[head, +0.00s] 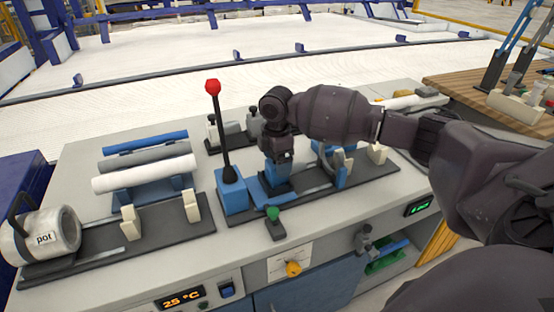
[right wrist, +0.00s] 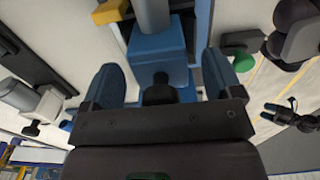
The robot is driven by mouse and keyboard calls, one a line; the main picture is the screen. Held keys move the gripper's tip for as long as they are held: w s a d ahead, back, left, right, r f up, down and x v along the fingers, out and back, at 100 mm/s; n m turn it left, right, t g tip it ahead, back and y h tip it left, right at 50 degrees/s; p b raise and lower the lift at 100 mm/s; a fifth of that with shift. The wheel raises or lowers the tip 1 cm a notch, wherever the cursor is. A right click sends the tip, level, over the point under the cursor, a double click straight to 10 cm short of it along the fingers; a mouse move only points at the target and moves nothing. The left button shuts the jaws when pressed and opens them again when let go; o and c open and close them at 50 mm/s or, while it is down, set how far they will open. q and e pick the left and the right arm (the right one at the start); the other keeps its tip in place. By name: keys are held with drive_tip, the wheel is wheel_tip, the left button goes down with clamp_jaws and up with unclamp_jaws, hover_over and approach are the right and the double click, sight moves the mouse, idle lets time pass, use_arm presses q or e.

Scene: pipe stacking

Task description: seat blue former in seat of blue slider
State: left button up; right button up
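My right gripper (head: 278,172) reaches down over the middle of the bench, above a blue block that I take for the blue former (head: 276,178). The block is just beside the blue slider (head: 262,197), on a dark rail plate. In the right wrist view the gripper (right wrist: 162,80) has its two blue fingers apart. The blue block (right wrist: 160,48) with a dark knob lies between them, with gaps visible on both sides. Whether the block touches the slider's seat is hidden by the gripper. A small dark blue-tipped shape in the right wrist view looks like my left gripper (right wrist: 284,112); its opening is unclear.
A red-topped lever (head: 213,88) stands close left of the gripper on a blue base. A green knob (head: 273,214) is in front. Blue, grey and white pipes (head: 146,176) lie on a rack at left, beside a pot (head: 45,236). Clamps stand just right.

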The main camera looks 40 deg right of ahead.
drive_tip(key=shift+r, duration=0.5)
wheel_tip(320, 180, up, 8)
drive_tip(key=shift+r+p, duration=0.2)
drive_tip(key=shift+p, duration=0.65)
use_arm(q)
drive_tip(key=shift+a+r, duration=0.15)
drive_tip(key=shift+r, duration=0.6)
use_arm(e)
drive_tip(key=shift+r, duration=0.7)
